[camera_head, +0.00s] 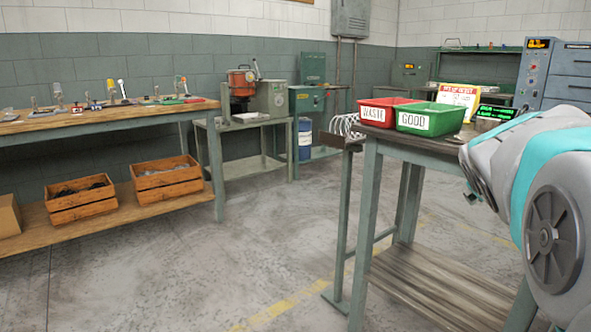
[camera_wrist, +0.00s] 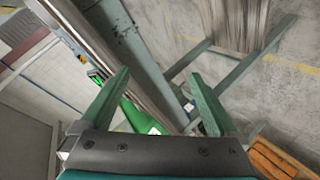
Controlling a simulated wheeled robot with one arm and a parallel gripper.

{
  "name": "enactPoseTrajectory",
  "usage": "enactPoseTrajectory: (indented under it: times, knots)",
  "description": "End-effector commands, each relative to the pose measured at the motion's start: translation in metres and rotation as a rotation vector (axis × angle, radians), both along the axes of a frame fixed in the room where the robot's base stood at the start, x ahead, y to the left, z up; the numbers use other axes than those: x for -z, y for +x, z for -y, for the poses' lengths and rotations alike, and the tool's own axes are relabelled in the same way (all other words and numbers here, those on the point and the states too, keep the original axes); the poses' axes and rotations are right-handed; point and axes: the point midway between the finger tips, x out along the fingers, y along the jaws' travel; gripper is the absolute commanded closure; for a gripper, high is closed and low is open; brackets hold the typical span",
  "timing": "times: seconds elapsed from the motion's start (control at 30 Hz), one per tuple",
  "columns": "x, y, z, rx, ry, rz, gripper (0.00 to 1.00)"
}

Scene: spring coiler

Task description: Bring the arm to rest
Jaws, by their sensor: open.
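My arm (camera_head: 530,190) reaches in from the right edge of the head view, grey with teal bands, beside the table with the bins. Its end is mostly hidden there. In the wrist view my gripper (camera_wrist: 157,100) shows two green fingers spread wide apart. It is open, with nothing held between the fingers. The wrist picture is strongly tilted, and a table leg and edge show beyond the fingers.
A red WASTE bin (camera_head: 377,112) and a green GOOD bin (camera_head: 428,120) stand on the table (camera_head: 400,141) close to my arm. Wooden crates (camera_head: 80,202) sit on the left bench's lower shelf. The floor (camera_head: 235,265) between is clear.

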Motion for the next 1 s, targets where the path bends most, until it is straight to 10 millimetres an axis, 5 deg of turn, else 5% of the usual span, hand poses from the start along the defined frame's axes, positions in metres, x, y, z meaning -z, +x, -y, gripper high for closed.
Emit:
enactPoseTrajectory:
  times: [0.2,0.5,0.73,1.0]
  knots:
    - [0.115,-0.076,-0.063,0.088,0.296,-0.238,0.05]
    - [0.229,-0.217,-0.161,0.212,0.599,-0.619,0.05]
    - [0.268,-0.312,-0.214,0.289,0.720,-0.866,0.05]
    - [0.275,-0.340,-0.228,0.315,0.750,-0.939,0.05]
